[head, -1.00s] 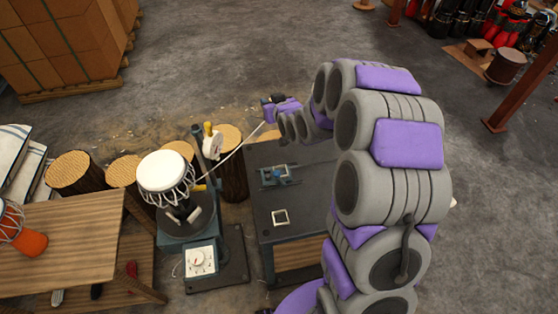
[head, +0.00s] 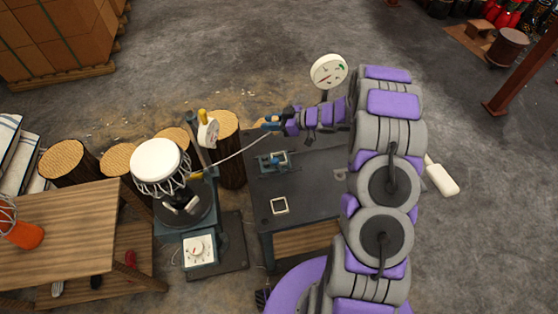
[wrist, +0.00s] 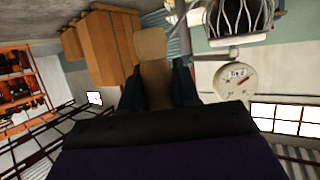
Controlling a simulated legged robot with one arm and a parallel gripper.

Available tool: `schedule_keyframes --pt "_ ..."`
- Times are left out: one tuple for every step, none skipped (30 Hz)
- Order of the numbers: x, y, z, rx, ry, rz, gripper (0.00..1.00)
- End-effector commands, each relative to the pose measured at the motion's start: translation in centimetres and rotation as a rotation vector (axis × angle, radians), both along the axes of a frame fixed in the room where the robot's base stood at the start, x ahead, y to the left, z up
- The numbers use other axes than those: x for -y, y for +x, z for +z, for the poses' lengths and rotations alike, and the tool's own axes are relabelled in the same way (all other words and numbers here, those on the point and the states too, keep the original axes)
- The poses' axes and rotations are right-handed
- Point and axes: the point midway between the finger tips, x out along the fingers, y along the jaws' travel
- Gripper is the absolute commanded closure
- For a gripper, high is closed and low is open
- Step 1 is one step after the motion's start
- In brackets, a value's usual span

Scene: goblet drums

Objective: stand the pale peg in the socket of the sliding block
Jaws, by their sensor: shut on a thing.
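The pale peg (wrist: 151,62) is between the two dark fingers of my gripper (wrist: 158,92) in the wrist view, its end reaching out past them. In the head view my gripper (head: 270,124) is above the back left edge of the dark bench, and the peg is too small to make out there. A small teal fixture with a blue part, seemingly the sliding block (head: 274,160), sits on the bench top, nearer the camera than my gripper. My gripper is clear of it. Its socket cannot be made out.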

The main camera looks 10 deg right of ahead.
Motion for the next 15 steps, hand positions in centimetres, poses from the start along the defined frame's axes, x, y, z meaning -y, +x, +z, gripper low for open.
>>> schedule_keyframes --pt "0.2 -0.9 -1.1 -0.002 0.0 0.034 0.98" --pt "0.2 -1.4 -1.5 -0.001 0.0 0.055 0.98" --pt "0.3 -2.0 -1.9 -0.001 0.001 0.077 0.98" --pt "0.3 -2.3 -2.2 0.0 0.002 0.092 0.98" --pt "0.3 -2.6 -2.4 0.0 0.002 0.104 0.98" --pt "0.3 -2.9 -2.6 0.001 0.001 0.115 0.98" --pt "0.3 -3.1 -2.9 0.002 0.001 0.121 0.98" --pt "0.3 -3.2 -3.1 0.002 0.001 0.125 0.98" --pt "0.3 -3.3 -3.5 0.001 0.001 0.129 0.98" --pt "0.2 -3.3 -3.9 0.001 0.001 0.13 0.98" --pt "0.2 -3.3 -4.3 0.001 0.001 0.13 0.98" --pt "0.2 -3.3 -5.0 -0.001 0.002 0.129 0.98" --pt "0.2 -3.3 -5.6 -0.002 0.002 0.129 0.98" --pt "0.2 -3.3 -6.2 -0.003 0.002 0.128 0.98" --pt "0.2 -3.3 -7.0 -0.003 0.002 0.128 0.98"
